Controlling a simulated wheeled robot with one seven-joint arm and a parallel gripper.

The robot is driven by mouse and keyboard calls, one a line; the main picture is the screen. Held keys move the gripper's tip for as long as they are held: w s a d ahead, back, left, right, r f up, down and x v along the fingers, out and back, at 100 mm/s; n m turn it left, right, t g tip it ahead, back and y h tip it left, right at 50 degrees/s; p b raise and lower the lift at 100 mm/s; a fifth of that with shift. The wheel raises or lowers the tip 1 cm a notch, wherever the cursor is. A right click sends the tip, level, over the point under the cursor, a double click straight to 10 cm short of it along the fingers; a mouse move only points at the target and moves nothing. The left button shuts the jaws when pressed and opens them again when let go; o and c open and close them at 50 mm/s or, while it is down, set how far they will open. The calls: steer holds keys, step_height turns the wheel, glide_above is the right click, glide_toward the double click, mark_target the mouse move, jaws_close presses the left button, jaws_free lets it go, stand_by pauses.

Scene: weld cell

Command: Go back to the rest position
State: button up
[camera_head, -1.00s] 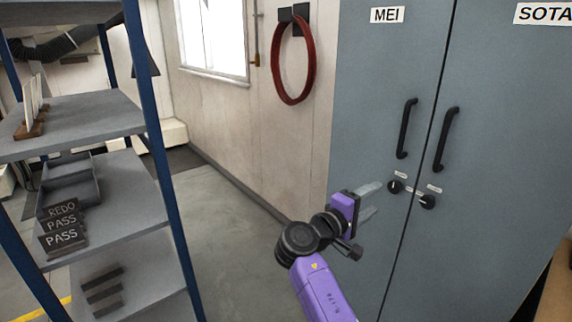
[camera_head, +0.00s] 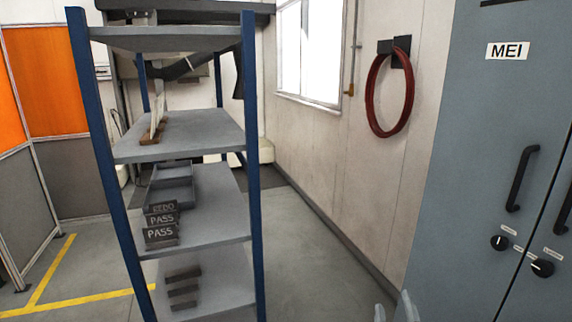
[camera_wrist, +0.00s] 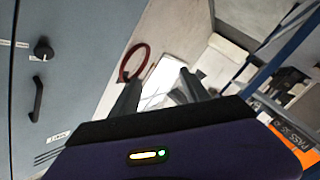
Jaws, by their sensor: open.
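My gripper (camera_wrist: 163,95) shows in the wrist view with its two dark fingers apart and nothing between them. In the head view only the pale fingertips (camera_head: 396,309) show at the bottom edge, in front of the grey locker (camera_head: 480,150) labelled MEI. The locker has a black handle and a round black lock knob, and its doors look shut. It also shows at the left of the wrist view (camera_wrist: 20,120), tilted. The rest of my arm is out of the head view.
A blue-post shelf unit (camera_head: 205,258) stands left of centre, holding grey trays and blocks marked REDO and PASS. A red hose coil (camera_head: 373,95) hangs on the wall. Orange and grey screens (camera_head: 55,100) stand at the far left. Floor between shelf and locker (camera_head: 300,250) is clear.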

steer(key=s+a+f+m+g+y, duration=0.1)
steer(key=s+m+y, duration=0.1)
steer(key=s, duration=2)
steer(key=s+a+m+g+y, duration=0.1)
steer(key=s+m, duration=0.3)
steer(key=s, duration=1.8)
steer(key=shift+s+a+f+y, duration=0.4)
steer(key=shift+a+y, duration=0.2)
steer(key=shift+a, duration=0.1)
